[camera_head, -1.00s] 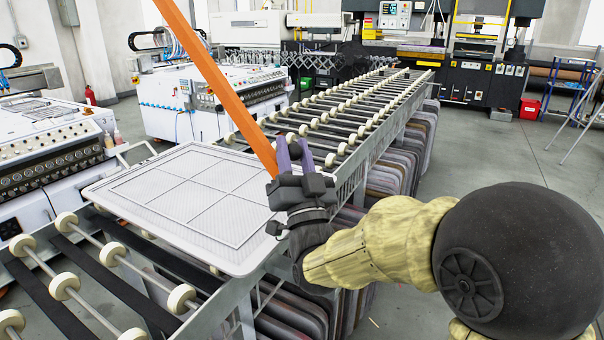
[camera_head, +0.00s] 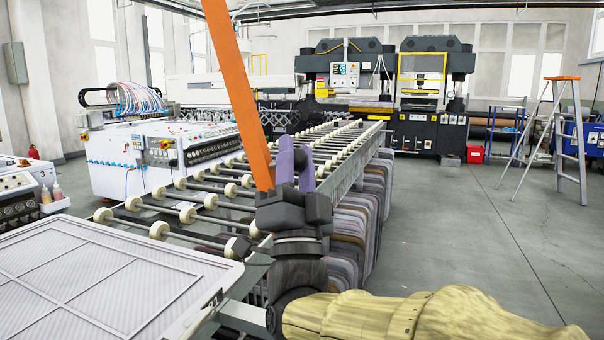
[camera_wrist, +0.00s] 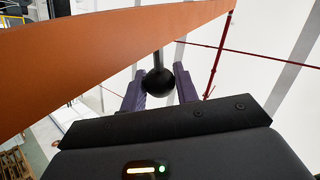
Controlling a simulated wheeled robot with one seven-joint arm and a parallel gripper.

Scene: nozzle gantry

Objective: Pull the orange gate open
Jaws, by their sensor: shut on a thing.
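The orange gate (camera_head: 238,90) is a long flat bar that rises from beside my gripper to the top edge of the head view. In the wrist view the orange gate (camera_wrist: 110,58) crosses the upper left. A round black knob (camera_wrist: 159,82) on a short stem sits between my purple fingers, and the stem runs up to the bar. My gripper (camera_head: 295,162) is shut on this knob, close beside the bar's lower end. The knob is hidden in the head view. The bar's far end is out of the head view.
A roller conveyor (camera_head: 340,138) runs away behind the gate. A white gridded panel (camera_head: 100,275) lies at the lower left. White machines (camera_head: 165,160) stand at the left. A stepladder (camera_head: 555,130) stands at the right, with open grey floor (camera_head: 450,235) before it.

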